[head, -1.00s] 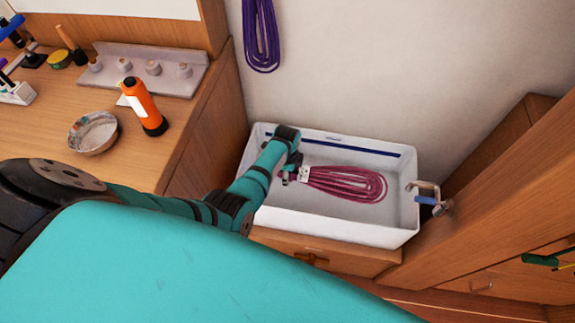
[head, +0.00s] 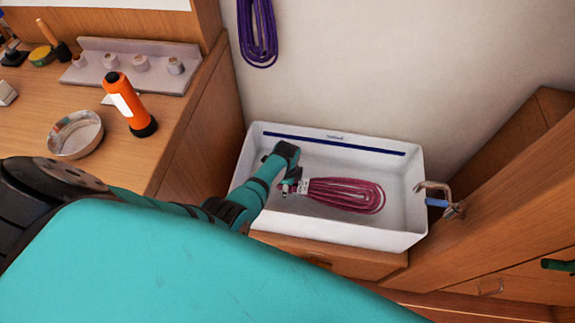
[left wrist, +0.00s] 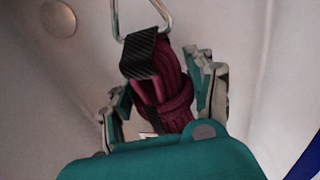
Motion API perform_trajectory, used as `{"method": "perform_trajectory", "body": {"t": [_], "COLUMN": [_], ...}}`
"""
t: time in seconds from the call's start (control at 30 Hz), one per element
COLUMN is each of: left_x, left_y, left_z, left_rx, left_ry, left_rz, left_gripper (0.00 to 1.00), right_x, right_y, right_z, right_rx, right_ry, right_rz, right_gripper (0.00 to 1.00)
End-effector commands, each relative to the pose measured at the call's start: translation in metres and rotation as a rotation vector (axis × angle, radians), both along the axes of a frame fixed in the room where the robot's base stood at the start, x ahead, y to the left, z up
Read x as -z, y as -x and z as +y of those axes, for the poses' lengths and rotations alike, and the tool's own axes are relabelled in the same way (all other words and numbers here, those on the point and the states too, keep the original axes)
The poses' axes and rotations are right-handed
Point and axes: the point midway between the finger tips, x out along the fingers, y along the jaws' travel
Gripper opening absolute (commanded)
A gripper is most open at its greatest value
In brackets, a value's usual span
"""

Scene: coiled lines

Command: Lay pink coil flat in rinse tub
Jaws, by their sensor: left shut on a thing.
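The pink coil (head: 345,195) is a bundle of dark pink line inside the white rinse tub (head: 335,236), stretched to the right from my left gripper (head: 290,186). It looks level and close to the tub floor; I cannot tell whether all of it touches. In the left wrist view, my gripper (left wrist: 163,100) is shut on the coil's wrapped end (left wrist: 178,95), a finger on each side. A black band and a metal ring (left wrist: 138,18) show at that end. A pale tag (head: 303,186) shows beside the fingers. My right gripper is out of view.
A clamp with a blue part (head: 440,200) sits at the tub's right rim. A purple coil (head: 257,35) hangs on the wall above. An orange bottle-like object (head: 130,104) and a bowl (head: 75,134) stand on the left counter. Wooden cabinetry (head: 490,220) closes the right side.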

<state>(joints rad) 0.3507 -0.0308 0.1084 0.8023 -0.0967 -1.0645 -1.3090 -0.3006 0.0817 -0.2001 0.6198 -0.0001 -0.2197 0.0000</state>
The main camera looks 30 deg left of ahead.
Motion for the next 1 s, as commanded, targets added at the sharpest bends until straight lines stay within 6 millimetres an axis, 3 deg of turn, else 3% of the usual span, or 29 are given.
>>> {"method": "perform_trajectory", "body": {"t": [0.27,0.3,0.5,0.8,1.0], "left_x": [0.0,0.0,0.0,0.001,-0.013], "left_y": [-0.001,-0.001,-0.001,0.002,0.001], "left_z": [-0.001,-0.001,-0.001,0.0,0.0], "left_rx": [-0.001,-0.001,-0.001,0.0,0.0], "left_ry": [0.002,0.002,0.001,0.0,-0.002], "left_rz": [-0.004,-0.004,-0.003,0.002,-0.003], "left_gripper": [0.0,0.58,0.84,0.84,0.84], "right_x": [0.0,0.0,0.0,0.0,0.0], "right_y": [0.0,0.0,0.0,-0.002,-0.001], "right_z": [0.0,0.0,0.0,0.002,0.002], "right_rx": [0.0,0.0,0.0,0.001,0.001], "right_ry": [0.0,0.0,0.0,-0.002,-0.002], "right_rz": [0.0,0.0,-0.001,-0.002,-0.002], "right_gripper": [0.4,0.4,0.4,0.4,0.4]}}
